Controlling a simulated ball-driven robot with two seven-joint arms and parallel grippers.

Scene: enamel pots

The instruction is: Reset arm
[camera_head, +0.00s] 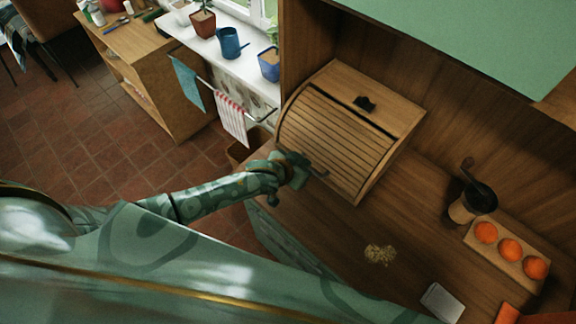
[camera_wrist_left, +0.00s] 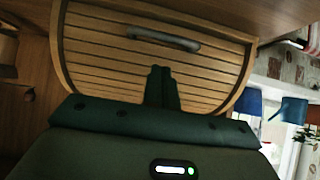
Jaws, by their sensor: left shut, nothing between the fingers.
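My left gripper (camera_head: 300,172) is at the front of the wooden bread box (camera_head: 338,140), near its lower left side. The box has a slatted roll front, which is down. In the left wrist view the gripper's fingers (camera_wrist_left: 161,88) are together and empty in front of the slats (camera_wrist_left: 100,60). The grey bar handle (camera_wrist_left: 163,39) of the box lies beyond the fingertips, apart from them in that picture. Whether the fingers touch the slats cannot be told. My right gripper is not in view.
A window sill (camera_head: 215,50) holds pots and a blue watering can (camera_head: 230,43). Towels hang on a rail.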

